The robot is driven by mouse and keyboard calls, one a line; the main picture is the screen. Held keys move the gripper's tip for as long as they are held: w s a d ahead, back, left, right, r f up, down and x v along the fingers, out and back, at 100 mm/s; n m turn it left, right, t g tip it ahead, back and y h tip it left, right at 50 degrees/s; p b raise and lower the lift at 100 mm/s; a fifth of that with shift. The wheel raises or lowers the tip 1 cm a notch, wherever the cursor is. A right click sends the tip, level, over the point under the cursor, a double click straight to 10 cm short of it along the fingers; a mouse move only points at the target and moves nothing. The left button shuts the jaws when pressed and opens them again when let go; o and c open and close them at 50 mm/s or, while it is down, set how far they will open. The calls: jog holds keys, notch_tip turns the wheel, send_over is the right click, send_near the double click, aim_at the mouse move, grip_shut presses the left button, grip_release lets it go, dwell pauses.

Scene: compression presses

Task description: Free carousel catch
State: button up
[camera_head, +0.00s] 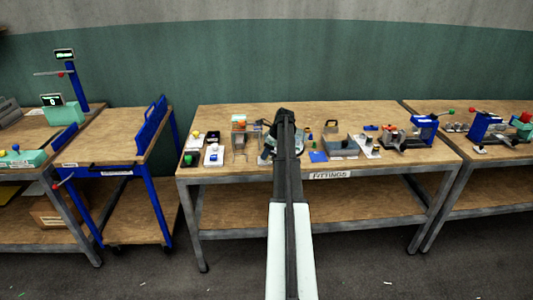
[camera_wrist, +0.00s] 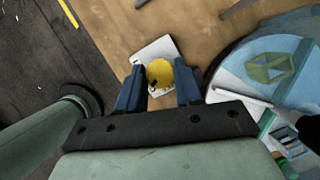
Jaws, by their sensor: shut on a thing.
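A round yellow knob (camera_wrist: 160,74) sits on a pale plate (camera_wrist: 152,50) in the wrist view, over the wooden table top. My gripper (camera_wrist: 160,70) has its two blue fingers on either side of the knob and is shut on it. A large round blue-and-white disc (camera_wrist: 272,66), which looks like the carousel, lies just right of the fingers, partly cut off by the frame. In the head view my own arm hides the gripper and most of the disc.
The fittings table (camera_head: 225,170) holds small fixtures left of my arm, an open grey box (camera_head: 342,146) and a blue-framed press (camera_head: 424,128) to the right. A blue cart (camera_head: 150,135) stands left across a gap. The wrist view shows dark floor beyond the table edge.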

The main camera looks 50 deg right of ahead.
jog(key=n, duration=0.1)
jog(key=n+y, duration=0.1)
jog(key=n, duration=0.1)
jog(key=shift+w+d+g, duration=0.1)
jog(key=shift+d+g, duration=0.1)
jog(key=shift+g, duration=0.1)
jog(key=n+g+y, duration=0.1)
jog(key=n, duration=0.3)
jog(key=shift+w, duration=0.1)
jog(key=n+g, duration=0.1)
jog(key=n, duration=0.2)
jog(key=n+g, duration=0.1)
jog(key=n, duration=0.1)
jog(key=shift+n+y, duration=0.3)
jog(key=shift+n, duration=0.1)
jog(key=o, duration=1)
jog(key=shift+o, duration=0.2)
jog(key=shift+w+r, duration=0.1)
jog(key=v, duration=1.2)
jog(key=shift+w, duration=0.2)
